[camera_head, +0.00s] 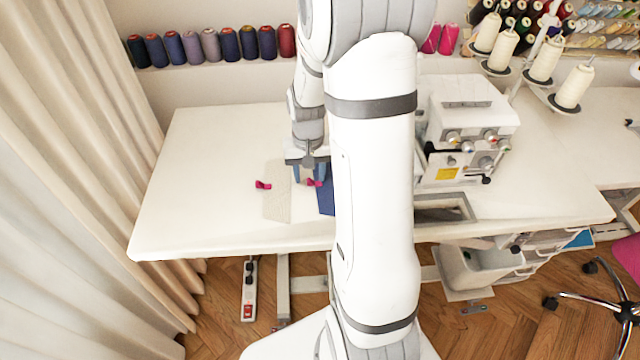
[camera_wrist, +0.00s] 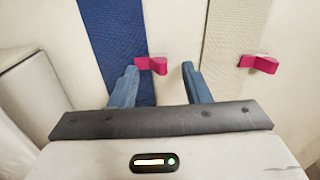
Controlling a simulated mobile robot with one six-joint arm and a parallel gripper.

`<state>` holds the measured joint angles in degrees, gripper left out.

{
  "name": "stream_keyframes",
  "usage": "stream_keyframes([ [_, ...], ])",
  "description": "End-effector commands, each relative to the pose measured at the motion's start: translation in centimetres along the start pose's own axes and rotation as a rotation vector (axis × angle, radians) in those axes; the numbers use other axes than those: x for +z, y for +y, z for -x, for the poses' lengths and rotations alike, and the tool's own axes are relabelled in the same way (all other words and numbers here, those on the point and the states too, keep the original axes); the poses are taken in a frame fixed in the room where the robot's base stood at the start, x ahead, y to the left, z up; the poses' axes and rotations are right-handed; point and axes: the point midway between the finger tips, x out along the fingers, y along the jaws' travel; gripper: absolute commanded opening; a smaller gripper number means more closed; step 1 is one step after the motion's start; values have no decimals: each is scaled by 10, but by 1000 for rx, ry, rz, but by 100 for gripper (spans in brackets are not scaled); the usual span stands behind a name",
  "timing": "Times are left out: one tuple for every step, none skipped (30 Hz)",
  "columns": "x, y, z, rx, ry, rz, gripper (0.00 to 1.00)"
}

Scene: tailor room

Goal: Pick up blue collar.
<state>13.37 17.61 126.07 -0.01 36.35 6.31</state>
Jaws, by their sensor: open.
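The blue collar (camera_head: 326,201) lies flat on the white table, partly hidden behind my arm in the head view. In the wrist view the blue collar (camera_wrist: 112,38) is a long strip running from the top edge down under my left finger. A pink clip (camera_wrist: 152,65) sits at its right edge, between my fingertips in the picture. My gripper (camera_head: 308,178) is open and points down over the clip and the collar's edge. In the wrist view both blue fingers of my gripper (camera_wrist: 160,72) are spread, with nothing clamped between them.
A cream collar piece (camera_head: 277,200) with another pink clip (camera_head: 263,185) lies beside the blue one. A white sewing machine (camera_head: 465,130) stands to the right. Thread spools (camera_head: 210,45) line the back wall shelf. The table's left part (camera_head: 200,160) is clear.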

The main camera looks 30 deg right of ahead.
Motion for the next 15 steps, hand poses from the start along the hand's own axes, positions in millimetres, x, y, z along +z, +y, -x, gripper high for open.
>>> stream_keyframes([
  [0,0,-4,0,-1,0,43],
  [0,0,-5,0,0,0,43],
  [0,0,-6,0,1,0,43],
  [0,0,-6,0,1,0,43],
  [0,0,-6,0,1,0,43],
  [0,0,-6,0,1,0,43],
  [0,0,-6,0,1,0,43],
  [0,0,-6,0,1,0,43],
  [0,0,-6,0,1,-1,42],
  [0,0,-5,0,1,-1,40],
  [0,0,-5,0,1,-1,37],
  [0,0,-5,0,1,-1,34],
  [0,0,-5,0,1,-1,32],
  [0,0,-5,0,1,-1,29],
  [0,0,-5,0,1,-1,26],
])
